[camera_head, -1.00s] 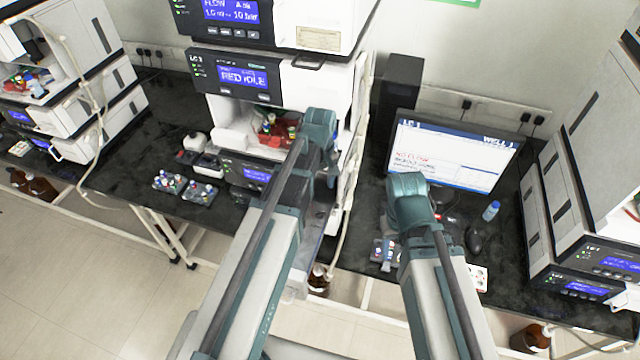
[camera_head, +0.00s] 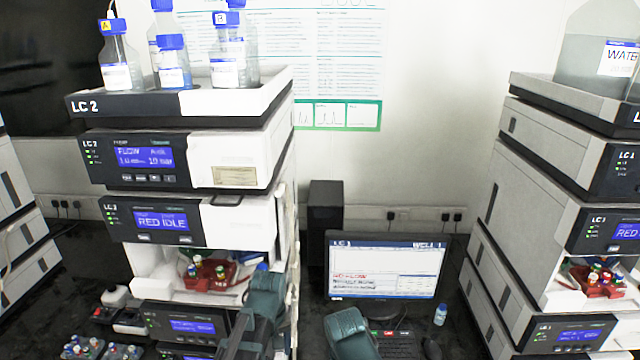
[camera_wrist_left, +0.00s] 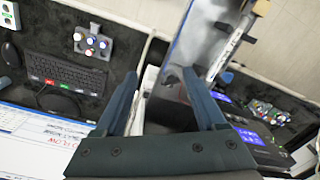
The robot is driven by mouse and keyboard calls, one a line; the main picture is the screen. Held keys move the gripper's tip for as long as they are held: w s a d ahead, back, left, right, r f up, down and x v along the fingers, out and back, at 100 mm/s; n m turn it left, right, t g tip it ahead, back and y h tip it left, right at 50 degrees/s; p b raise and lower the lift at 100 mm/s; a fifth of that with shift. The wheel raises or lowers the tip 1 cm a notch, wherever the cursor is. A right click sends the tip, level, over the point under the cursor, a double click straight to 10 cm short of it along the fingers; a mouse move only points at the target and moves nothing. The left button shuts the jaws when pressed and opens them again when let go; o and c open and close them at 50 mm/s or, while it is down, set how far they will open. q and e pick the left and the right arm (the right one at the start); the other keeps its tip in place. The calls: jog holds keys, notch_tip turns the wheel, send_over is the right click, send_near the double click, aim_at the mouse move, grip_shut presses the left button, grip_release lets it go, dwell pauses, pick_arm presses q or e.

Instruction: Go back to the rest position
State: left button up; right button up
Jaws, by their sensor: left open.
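My left arm's teal wrist part shows at the bottom of the head view, in front of the lower right of the LC 2 stack (camera_head: 190,222). Its fingers are hidden there. In the left wrist view my left gripper (camera_wrist_left: 160,78) has its two fingers apart with nothing between them. My right arm's teal end shows at the bottom of the head view, below the monitor (camera_head: 385,265). Its fingers do not show.
A red vial tray (camera_head: 210,273) sits in the LC 2 stack's open bay. Glass bottles (camera_head: 117,70) stand on top. Another instrument stack (camera_head: 540,200) is at right. A keyboard (camera_wrist_left: 62,70) and a vial rack (camera_wrist_left: 92,42) lie on the dark bench.

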pick_arm(q)
jog(key=s+d+f+m+b, duration=0.6)
jog(key=s+f+m+b, duration=0.2)
jog(key=f, duration=0.4)
jog(key=s+b, duration=0.1)
jog(key=s, duration=0.1)
jog(key=shift+s+d+m+y+b, duration=0.3)
jog(key=shift+y+b, duration=0.05)
jog(key=shift+y, duration=0.05)
pick_arm(e)
notch_tip(320, 180, down, 12)
jog(key=shift+f, duration=0.15)
pick_arm(q)
jog(key=shift+f, duration=0.1)
